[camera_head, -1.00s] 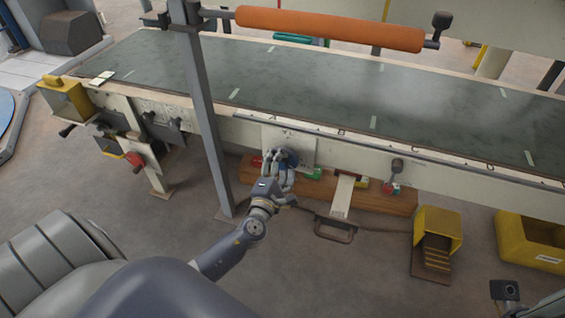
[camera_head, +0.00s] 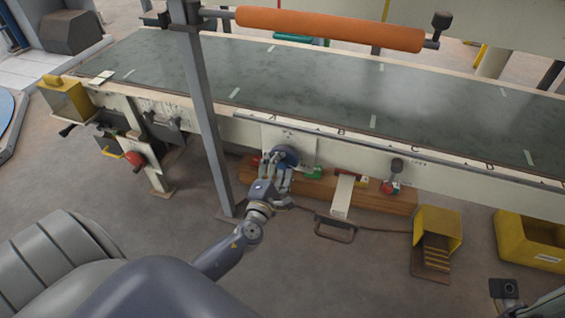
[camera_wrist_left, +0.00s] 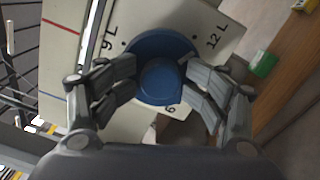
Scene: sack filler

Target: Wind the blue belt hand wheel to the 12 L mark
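The blue hand wheel (camera_head: 287,156) sits on a pale plate on the front of the long conveyor. In the left wrist view the wheel (camera_wrist_left: 160,77) has a raised round hub. The 12 L mark (camera_wrist_left: 215,37) is at its upper right, the 9 L mark (camera_wrist_left: 110,40) at its upper left, and a partly hidden 6 below. My left gripper (camera_head: 278,178) is just in front of the wheel. In its wrist view the gripper (camera_wrist_left: 162,88) has its fingers spread on both sides of the hub, with gaps to it. I cannot tell which mark the wheel points to.
The conveyor belt (camera_head: 310,85) runs across above the wheel. A grey post (camera_head: 205,110) stands left of it.

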